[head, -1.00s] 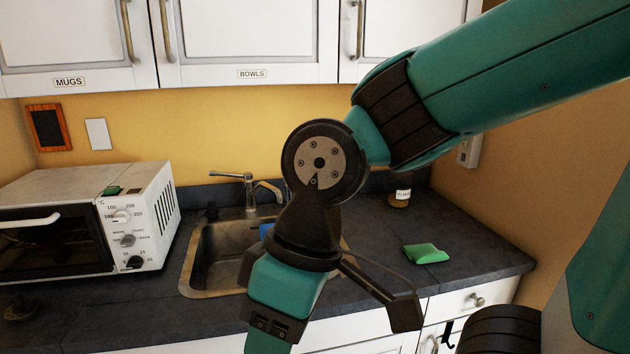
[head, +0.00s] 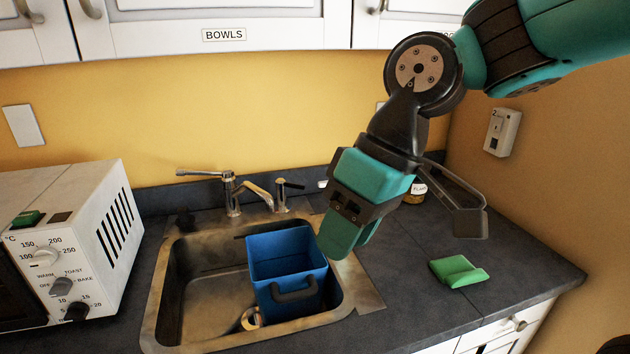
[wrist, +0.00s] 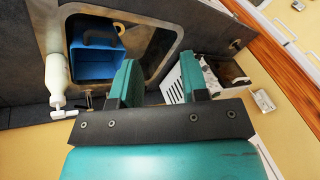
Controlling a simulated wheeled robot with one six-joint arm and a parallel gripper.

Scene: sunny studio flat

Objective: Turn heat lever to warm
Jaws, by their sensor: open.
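The white toaster oven (head: 115,225) stands at the left edge of the head view, its front partly cut off. Its middle knob (head: 61,287) is grey, with words including WARM, TOAST and BAKE around it; I cannot tell its exact setting. A temperature knob (head: 43,257) sits above and a dark knob (head: 76,311) below. The oven's vented side (wrist: 173,87) shows in the wrist view, partly behind a finger. My gripper (head: 345,238) is open and empty, above the sink's right side and well right of the oven. Its parted teal fingers (wrist: 157,80) show in the wrist view.
A blue bin (head: 288,270) stands in the sink (head: 185,330). The tap (head: 232,195) rises behind it. A green cloth-like item (head: 458,270) lies on the right counter (head: 420,300). A jar (head: 415,192) stands behind my gripper. Wall cupboards (head: 290,25) hang above.

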